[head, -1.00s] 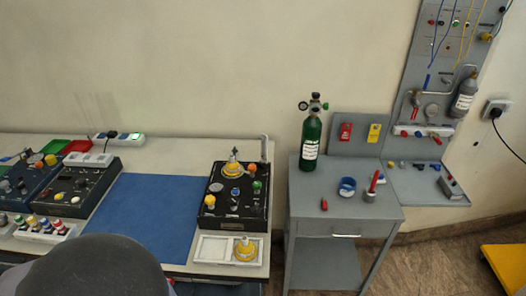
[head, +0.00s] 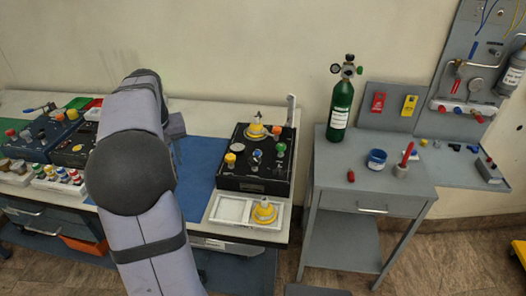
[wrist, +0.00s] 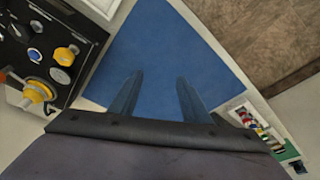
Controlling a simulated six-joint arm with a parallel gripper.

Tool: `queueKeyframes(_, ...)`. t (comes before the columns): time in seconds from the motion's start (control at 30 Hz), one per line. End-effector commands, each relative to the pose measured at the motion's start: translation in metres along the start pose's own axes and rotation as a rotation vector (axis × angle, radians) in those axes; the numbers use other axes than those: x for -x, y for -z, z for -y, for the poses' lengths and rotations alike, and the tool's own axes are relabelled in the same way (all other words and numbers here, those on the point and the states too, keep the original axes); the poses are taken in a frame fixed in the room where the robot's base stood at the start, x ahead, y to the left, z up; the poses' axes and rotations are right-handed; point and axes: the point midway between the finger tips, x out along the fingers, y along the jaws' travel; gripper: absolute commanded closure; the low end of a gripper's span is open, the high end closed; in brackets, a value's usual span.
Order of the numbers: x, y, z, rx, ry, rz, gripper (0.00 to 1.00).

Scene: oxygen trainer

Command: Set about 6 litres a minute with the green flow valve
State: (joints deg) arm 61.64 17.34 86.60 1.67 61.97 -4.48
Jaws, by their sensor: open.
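The green oxygen cylinder (head: 341,112) stands upright on the grey cart. Its regulator (head: 346,70) has a round gauge and a small green knob (head: 359,70) at the right. The gauge reading and any flow scale are too small to read. A second green knob (head: 280,148) is on the black panel box (head: 254,184). My gripper (wrist: 160,88) is open and empty above the blue mat in the wrist view, well apart from the cylinder. Its fingertips are not clear in the head view, where my arm covers much of the left bench.
The blue mat (head: 201,178) is bare to the arm's right. A white tray (head: 230,209) with a yellow part lies before the black box. The cart (head: 333,170) holds a blue-white roll (head: 377,158) and a red-handled tool (head: 406,158). A grey pegboard (head: 462,62) stands at right.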

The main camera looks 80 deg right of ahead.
Motion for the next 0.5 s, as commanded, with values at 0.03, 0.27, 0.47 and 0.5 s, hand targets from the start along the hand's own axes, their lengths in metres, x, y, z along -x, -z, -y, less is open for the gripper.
queueKeyframes(0.03,-0.006,0.01,-0.044,-0.08,-0.022,-0.02,0.57)
queueKeyframes(0.27,0.009,0.015,-0.21,-0.347,-0.108,-0.093,0.57)
queueKeyframes(0.47,0.026,-0.009,-0.299,-0.487,-0.164,-0.131,0.57)
queueKeyframes(0.5,0.028,-0.014,-0.309,-0.503,-0.171,-0.134,0.57)
